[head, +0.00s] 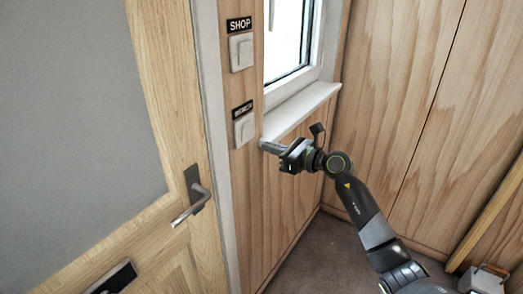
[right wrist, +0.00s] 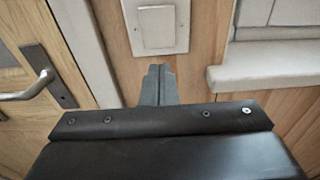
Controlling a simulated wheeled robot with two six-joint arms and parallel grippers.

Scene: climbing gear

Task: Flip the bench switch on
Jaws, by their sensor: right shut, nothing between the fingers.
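Two white rocker switches are mounted one above the other on the wooden strip beside the door. The upper switch (head: 241,51) sits under a label reading SHOP. The lower switch (head: 244,129) sits under a smaller dark label (head: 242,108) whose text I cannot read. A white switch (right wrist: 157,27) also shows at the top of the right wrist view, straight ahead of the fingers. My right gripper (head: 266,147) is shut and empty, its fingertips just right of and below the lower switch, apparently a little short of the wall. The right wrist view shows its closed fingers (right wrist: 158,84). My left gripper is not in view.
A wooden door with a grey panel (head: 75,95) and a metal lever handle (head: 194,194) is at the left. A white window sill (head: 300,110) juts out close to my right gripper. A grey box with a handle (head: 483,279) stands at the lower right. Some carpet floor is clear.

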